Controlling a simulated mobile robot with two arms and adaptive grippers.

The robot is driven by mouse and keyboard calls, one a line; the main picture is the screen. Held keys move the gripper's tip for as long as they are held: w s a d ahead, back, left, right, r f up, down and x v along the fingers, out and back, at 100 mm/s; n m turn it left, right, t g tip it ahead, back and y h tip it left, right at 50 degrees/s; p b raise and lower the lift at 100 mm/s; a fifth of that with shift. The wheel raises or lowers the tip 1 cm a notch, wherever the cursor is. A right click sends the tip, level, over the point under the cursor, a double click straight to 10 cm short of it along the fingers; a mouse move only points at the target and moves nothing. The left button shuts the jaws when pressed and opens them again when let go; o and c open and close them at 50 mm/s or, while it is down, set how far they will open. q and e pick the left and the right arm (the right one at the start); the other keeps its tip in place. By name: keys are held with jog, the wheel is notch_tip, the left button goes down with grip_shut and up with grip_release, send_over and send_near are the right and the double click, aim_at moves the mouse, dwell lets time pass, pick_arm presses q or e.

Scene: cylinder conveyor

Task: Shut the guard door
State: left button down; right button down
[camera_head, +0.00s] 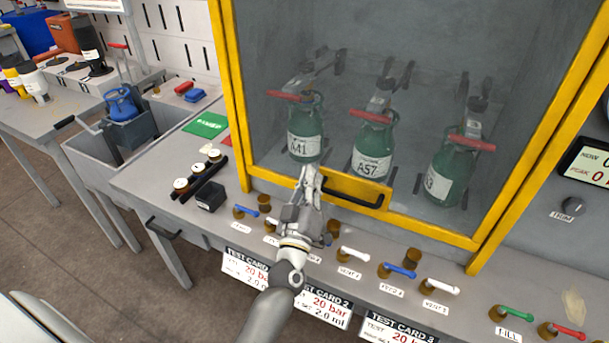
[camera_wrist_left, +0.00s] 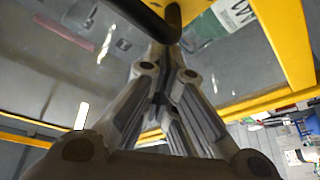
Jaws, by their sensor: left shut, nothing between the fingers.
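The guard door (camera_head: 420,232) is a clear panel in a yellow frame, in front of several green cylinders (camera_head: 372,150). Its lower rail is low, close above the bench; I cannot tell whether a gap is left under it. A black bar handle (camera_head: 352,190) sits on a yellow plate on this rail. My left gripper (camera_head: 309,182) is shut and empty, its fingertips at the left end of the handle. In the left wrist view the fingers (camera_wrist_left: 163,60) point up towards the dark handle (camera_wrist_left: 150,22); I cannot tell whether they touch. My right gripper is out of view.
Small coloured valve levers (camera_head: 400,270) line the bench front below the door, close to my left wrist. A black rail with white knobs (camera_head: 198,174) and a black block (camera_head: 210,196) lie left of the door. A gauge display (camera_head: 590,163) is at right.

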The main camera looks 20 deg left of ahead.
pick_arm(q)
jog(key=shift+d+f, duration=0.15)
jog(key=shift+f, duration=0.1)
notch_tip(320, 180, down, 5)
jog(key=b, duration=0.3)
jog(key=shift+s, duration=0.1)
jog(key=shift+f, duration=0.15)
